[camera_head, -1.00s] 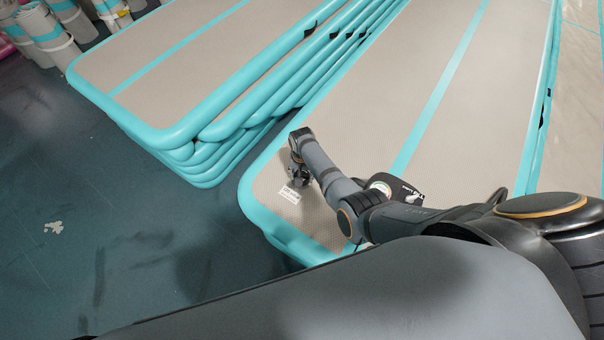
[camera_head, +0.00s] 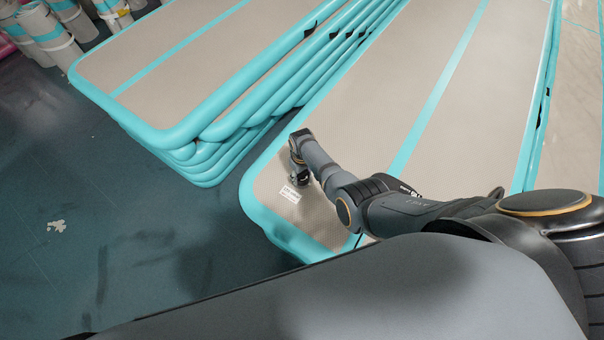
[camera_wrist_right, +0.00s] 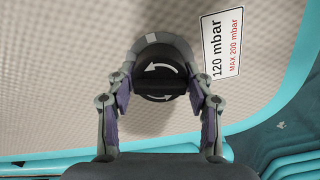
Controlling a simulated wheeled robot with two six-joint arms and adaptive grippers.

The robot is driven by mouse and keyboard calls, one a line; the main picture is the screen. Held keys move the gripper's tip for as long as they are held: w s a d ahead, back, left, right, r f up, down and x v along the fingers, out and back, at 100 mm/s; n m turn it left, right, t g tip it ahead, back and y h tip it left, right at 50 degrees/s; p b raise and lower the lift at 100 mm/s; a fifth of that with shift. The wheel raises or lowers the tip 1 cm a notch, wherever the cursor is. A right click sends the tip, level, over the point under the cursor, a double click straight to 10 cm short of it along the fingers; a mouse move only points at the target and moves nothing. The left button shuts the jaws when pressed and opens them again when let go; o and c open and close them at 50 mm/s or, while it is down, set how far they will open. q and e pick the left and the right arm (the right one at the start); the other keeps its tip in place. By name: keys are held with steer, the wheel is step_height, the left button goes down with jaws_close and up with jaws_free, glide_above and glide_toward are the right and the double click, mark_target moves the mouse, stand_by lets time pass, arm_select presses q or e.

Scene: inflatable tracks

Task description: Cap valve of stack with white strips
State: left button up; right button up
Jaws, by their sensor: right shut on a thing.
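My right gripper (camera_head: 299,181) points down at the near corner of the middle track stack (camera_head: 320,228), just above its beige top. A grey ring (camera_wrist_right: 168,46) with a small white mark shows around the cap's far side. I cannot tell whether the cap is seated in the valve or just above it. The strip on this stack looks teal; I see no white strips. My left gripper is out of view.
A white label (camera_wrist_right: 222,45) reading 120 mbar, MAX 200 mbar lies beside the cap. Another teal-edged stack (camera_head: 180,140) stands to the left, and one more track (camera_head: 575,120) to the right. Rolled tracks (camera_head: 50,35) stand at the back left. The dark floor (camera_head: 100,220) at left is clear.

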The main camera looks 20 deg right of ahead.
steer(key=o, duration=1.1)
steer(key=shift+c, duration=0.2)
step_height(320, 180, up, 12)
stand_by(0.4)
